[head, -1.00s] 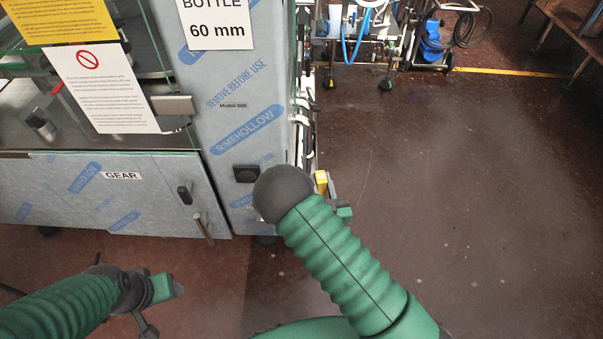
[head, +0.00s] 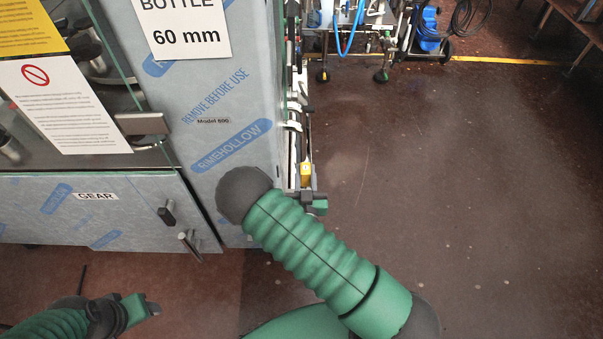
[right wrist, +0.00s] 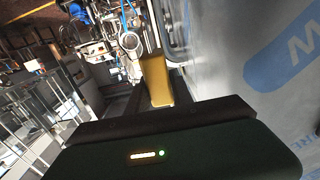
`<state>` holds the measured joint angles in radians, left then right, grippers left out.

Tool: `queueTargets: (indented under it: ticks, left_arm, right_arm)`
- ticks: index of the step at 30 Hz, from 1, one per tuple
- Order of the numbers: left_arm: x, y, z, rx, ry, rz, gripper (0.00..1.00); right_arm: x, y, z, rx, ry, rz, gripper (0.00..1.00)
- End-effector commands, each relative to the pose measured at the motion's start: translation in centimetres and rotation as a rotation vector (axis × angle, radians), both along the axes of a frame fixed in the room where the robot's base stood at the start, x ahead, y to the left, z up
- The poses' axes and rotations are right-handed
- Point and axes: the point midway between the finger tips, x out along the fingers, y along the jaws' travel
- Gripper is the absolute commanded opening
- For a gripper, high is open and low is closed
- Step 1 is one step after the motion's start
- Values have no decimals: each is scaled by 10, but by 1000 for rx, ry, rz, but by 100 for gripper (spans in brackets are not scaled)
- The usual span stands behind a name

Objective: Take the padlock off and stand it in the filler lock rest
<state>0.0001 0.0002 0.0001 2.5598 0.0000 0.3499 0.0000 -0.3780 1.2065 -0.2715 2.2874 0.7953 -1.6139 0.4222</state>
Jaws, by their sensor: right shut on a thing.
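A yellow padlock (head: 306,171) shows as a small block at the right edge of the film-wrapped filler (head: 240,110). My right gripper (head: 309,191) is shut on it, mostly hidden behind my right forearm. In the right wrist view the padlock body (right wrist: 156,80) stands up beyond the dark gripper, close beside the wrapped panel. Its shackle cannot be made out, nor whether it touches the filler. My left gripper (head: 142,307) is low at the left, apart from the filler, its jaws unclear. I cannot pick out the lock rest.
The filler's gear door (head: 95,210) has a black latch (head: 167,212) and a metal handle (head: 190,243). A wheeled stand with a blue hose (head: 350,35) is at the back. The brown floor on the right is clear.

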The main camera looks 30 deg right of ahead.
Motion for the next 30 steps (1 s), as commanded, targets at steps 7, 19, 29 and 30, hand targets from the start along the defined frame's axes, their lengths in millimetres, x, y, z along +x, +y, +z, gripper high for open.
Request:
queueTargets:
  ticks: [7,19,29,30]
  left_arm:
    - [0,0,-30,0,0,0,55]
    - [0,0,-34,0,0,0,55]
    - [0,0,-34,0,0,0,55]
    - [0,0,-35,0,0,0,55]
  right_arm:
    - [0,5,-33,-4,0,2,0]
    - [0,2,-39,-2,-1,1,0]
    - [0,5,-39,-4,-1,3,0]
    - [0,6,-39,-4,-1,3,0]
